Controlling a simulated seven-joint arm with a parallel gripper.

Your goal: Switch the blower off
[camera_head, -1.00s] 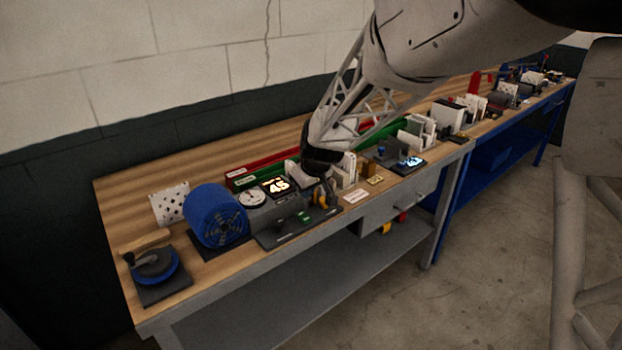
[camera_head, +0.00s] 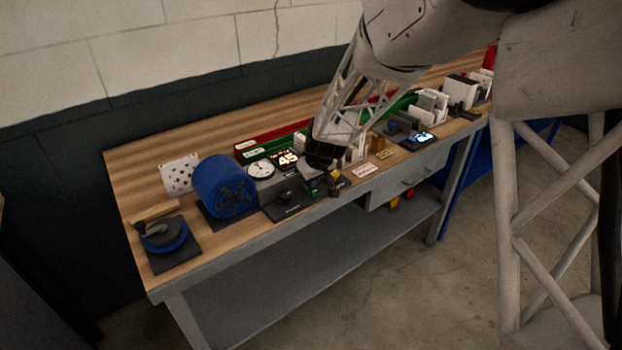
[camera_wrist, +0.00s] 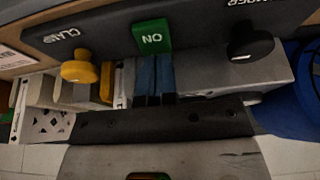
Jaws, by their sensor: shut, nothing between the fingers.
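The blower looks to be the blue drum (camera_head: 224,186) with a round grille at the bench's front; part of a blue body also shows at the right of the wrist view (camera_wrist: 285,115). To its right is a dark control panel (camera_wrist: 205,30) with a green switch (camera_wrist: 152,37) reading ON, upside down in the wrist view. The switch is also small in the head view (camera_head: 311,187). My gripper (camera_wrist: 155,62) is shut and empty, its two blue-grey fingertips together at the switch's edge. I cannot tell whether they touch it. In the head view, my gripper (camera_head: 318,170) hangs over the panel.
A yellow clamp knob (camera_wrist: 80,69) and a black knob (camera_wrist: 250,42) flank the switch closely. A dial gauge (camera_head: 260,170) and a display reading 45 (camera_head: 287,159) stand behind the panel. A round blue and dark device (camera_head: 165,236) sits at the bench's left end.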

